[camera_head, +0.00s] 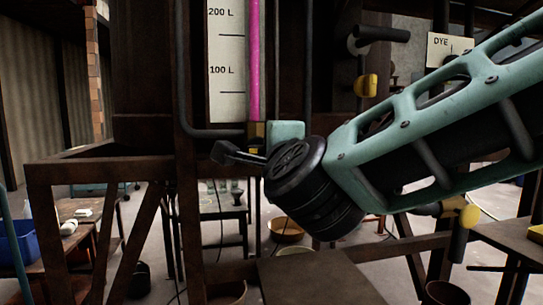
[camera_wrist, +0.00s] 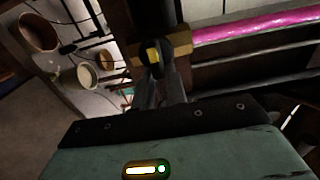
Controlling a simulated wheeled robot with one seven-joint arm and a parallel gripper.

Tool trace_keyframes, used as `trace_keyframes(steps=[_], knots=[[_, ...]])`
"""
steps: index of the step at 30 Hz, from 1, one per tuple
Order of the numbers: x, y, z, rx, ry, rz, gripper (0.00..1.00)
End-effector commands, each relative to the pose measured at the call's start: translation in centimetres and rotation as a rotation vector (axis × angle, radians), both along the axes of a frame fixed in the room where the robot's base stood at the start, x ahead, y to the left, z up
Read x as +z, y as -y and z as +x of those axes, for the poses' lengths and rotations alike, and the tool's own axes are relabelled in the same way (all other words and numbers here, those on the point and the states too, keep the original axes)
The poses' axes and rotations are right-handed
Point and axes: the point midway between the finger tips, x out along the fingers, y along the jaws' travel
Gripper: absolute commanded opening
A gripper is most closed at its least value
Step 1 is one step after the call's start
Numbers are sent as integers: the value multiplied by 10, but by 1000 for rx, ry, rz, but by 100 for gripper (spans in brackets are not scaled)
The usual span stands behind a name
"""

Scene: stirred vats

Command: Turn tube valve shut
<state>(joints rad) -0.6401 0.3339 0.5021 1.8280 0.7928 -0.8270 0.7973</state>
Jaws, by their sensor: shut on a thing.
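The magenta sight tube (camera_head: 255,60) stands beside a white scale marked 100 L and 200 L. At its foot is the brass tube valve (camera_head: 256,129), also in the wrist view (camera_wrist: 178,47). A small yellow part, seemingly the valve's handle (camera_wrist: 152,52), shows against the brass. My gripper (camera_wrist: 160,68) reaches to the valve, its grey fingers shut on this handle. The handle is mostly hidden by the fingers, so I cannot tell how far it is turned. In the head view my wrist hides the fingertips.
A black pipe (camera_head: 186,70) bends in to the valve from the left. Another yellow-handled valve (camera_head: 366,86) is at upper right, and one (camera_head: 462,212) is below my arm. A rusty frame (camera_head: 90,172) stands at left. Bowls (camera_head: 286,230) lie beyond.

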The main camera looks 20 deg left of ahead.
Motion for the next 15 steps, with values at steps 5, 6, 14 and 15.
trace_keyframes(steps=[5, 6, 14, 15], knots=[[-1, 0, 0, 0, -4, 0, 0], [-1, 0, 0, 0, -4, 0, 0], [-1, 0, 0, 0, -2, 0, 35], [-1, 0, 0, 0, -2, 0, 35]])
